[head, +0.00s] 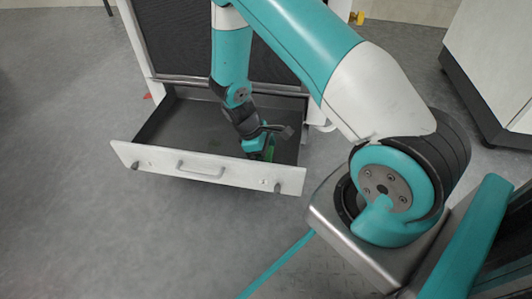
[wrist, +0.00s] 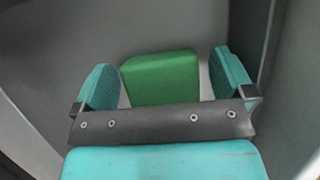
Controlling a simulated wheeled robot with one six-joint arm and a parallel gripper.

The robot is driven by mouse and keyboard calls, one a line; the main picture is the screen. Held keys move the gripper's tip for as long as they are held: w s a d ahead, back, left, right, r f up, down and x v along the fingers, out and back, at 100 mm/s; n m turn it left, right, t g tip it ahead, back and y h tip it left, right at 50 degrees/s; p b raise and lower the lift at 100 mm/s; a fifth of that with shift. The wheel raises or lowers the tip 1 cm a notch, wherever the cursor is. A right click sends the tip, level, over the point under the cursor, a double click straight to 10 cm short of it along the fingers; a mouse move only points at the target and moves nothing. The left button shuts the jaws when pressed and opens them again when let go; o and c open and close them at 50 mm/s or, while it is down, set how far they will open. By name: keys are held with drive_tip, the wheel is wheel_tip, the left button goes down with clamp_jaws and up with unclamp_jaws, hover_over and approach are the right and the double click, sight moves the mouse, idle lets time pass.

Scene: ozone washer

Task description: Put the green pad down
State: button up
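The green pad (wrist: 160,80) sits between the two teal fingers of my gripper (wrist: 165,82) in the wrist view. A narrow light strip shows between the pad and each finger, so the fingers look open around it, not pressed on it. In the head view my gripper (head: 262,148) points down into an open drawer (head: 185,120), near its front right part. A bit of the green pad (head: 269,152) shows there just behind the drawer front. The pad's underside is hidden, so I cannot tell how it meets the drawer floor.
The drawer front (head: 208,168) has a handle (head: 200,171) and stands out from the cabinet (head: 180,45). The left part of the drawer looks empty. Another pale cabinet (head: 495,70) stands at the right. The floor (head: 70,200) at the left is clear.

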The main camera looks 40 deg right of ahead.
drive_tip(key=shift+r, duration=0.1)
drive_tip(key=w+a+r+t+y+p, duration=0.15)
drive_tip(key=a+r+p, duration=0.25)
drive_tip(key=r, duration=0.6)
drive_tip(key=w+a+r+p, duration=0.2)
drive_tip(key=a+r+p, duration=0.2)
drive_tip(key=r, duration=0.6)
drive_tip(key=s+a+r+t+y, duration=0.1)
drive_tip(key=s+a+r+y, duration=0.1)
drive_tip(key=s+a+r, duration=0.4)
drive_tip(key=s+a+r+t+y, duration=0.1)
drive_tip(key=s+a+r+y, duration=0.2)
drive_tip(key=s+a+r, duration=0.4)
drive_tip(key=s+r, duration=0.6)
drive_tip(key=r, duration=0.2)
drive_tip(key=shift+s+r+m, duration=0.2)
drive_tip(key=shift+r+m, duration=0.05)
drive_tip(key=shift+m, duration=0.05)
drive_tip(key=shift+y, duration=0.25)
